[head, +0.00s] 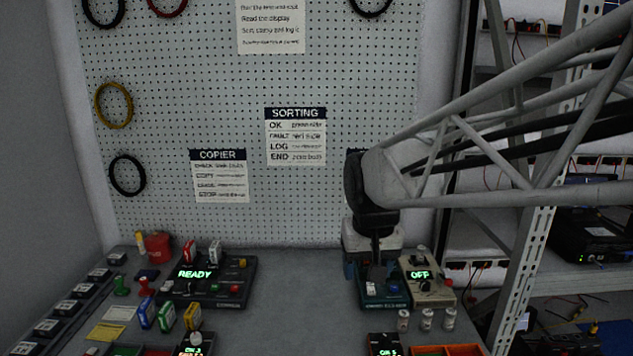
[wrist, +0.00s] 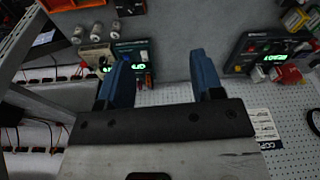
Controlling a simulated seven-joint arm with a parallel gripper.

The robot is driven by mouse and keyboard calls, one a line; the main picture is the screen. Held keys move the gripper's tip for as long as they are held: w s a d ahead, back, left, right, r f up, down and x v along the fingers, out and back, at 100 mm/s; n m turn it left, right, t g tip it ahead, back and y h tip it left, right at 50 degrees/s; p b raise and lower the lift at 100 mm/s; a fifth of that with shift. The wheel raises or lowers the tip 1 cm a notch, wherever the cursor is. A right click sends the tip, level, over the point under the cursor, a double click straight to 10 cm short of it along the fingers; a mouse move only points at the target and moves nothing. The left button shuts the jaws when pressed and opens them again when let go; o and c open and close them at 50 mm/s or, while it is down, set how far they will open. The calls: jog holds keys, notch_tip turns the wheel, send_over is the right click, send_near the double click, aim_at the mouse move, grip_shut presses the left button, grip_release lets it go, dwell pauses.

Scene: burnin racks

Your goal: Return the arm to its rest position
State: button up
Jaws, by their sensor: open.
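My gripper (wrist: 158,75) shows in the wrist view with its two blue fingers apart and nothing between them. In the head view my arm comes in from the right, and my gripper (head: 370,268) hangs down at the back right of the bench, in front of the pegboard. It is above or close behind a dark green device, and its fingertips are mostly hidden there. I cannot tell whether it touches anything.
The green device (head: 384,290) and a beige box (head: 425,285) reading OFF stand near my gripper. Several small cylinders (head: 427,318) stand in front. A dark unit (head: 207,283) reading READY is at left. The pegboard (head: 230,120) rises behind; a metal rack post (head: 527,220) stands at right.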

jog(key=s+d+f, duration=0.2)
jog(key=s+d, duration=0.2)
jog(key=s, duration=0.5)
jog(key=s+d+f+m, duration=0.1)
jog(key=s+d+f, duration=0.2)
jog(key=s, duration=0.6)
jog(key=shift+s+d+t, duration=0.4)
jog(key=shift+d, duration=0.8)
